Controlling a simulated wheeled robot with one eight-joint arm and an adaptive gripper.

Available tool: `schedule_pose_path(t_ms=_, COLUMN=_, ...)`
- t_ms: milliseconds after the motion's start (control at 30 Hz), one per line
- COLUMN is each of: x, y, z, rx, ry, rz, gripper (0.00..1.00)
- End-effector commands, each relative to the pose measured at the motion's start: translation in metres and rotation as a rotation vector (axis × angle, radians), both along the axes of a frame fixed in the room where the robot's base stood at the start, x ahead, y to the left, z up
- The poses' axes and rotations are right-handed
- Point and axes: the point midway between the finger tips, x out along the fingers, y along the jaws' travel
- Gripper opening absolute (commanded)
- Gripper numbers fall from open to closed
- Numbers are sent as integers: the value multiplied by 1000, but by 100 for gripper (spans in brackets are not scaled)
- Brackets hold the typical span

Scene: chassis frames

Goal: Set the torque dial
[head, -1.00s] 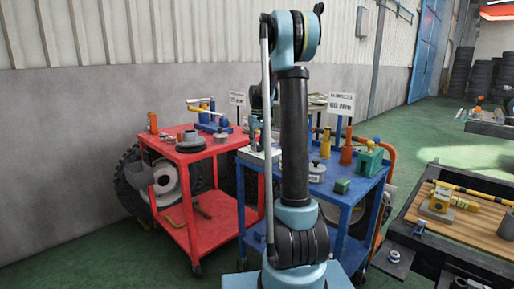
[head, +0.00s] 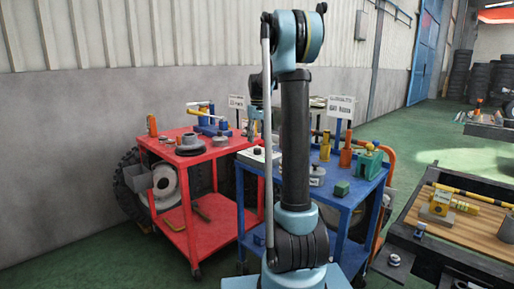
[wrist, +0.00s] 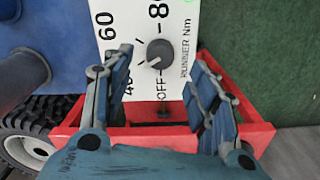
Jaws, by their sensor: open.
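The torque dial (wrist: 160,53) is a round dark knob with a white mark on a white panel (wrist: 180,70). The panel carries 40, 60, 80, OFF and "RUNNER Nm". The mark points down-left in the wrist view, roughly towards 40. My gripper (wrist: 158,75) is open and empty, its two blue fingers spread left and right of the dial's lower side. I cannot tell how far the fingertips are from the panel.
A red cart (head: 190,152) with a vise and tools stands left of the blue cart. A workbench (head: 470,232) stands at right.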

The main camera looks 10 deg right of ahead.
Motion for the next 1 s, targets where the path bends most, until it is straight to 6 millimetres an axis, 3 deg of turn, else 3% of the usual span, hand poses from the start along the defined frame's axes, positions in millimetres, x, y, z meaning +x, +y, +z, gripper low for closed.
schedule_pose_path(t_ms=200, x=0, y=0, z=38, rx=0, ry=1, rz=0, gripper=54)
schedule_pose_path(t_ms=400, x=0, y=0, z=56, rx=0, ry=1, rz=0, gripper=54)
schedule_pose_path(t_ms=833, x=-1, y=0, z=60, rx=0, ry=1, rz=-1, gripper=54)
schedule_pose_path(t_ms=1000, x=-21, y=0, z=61, rx=0, ry=-5, rz=-12, gripper=54)
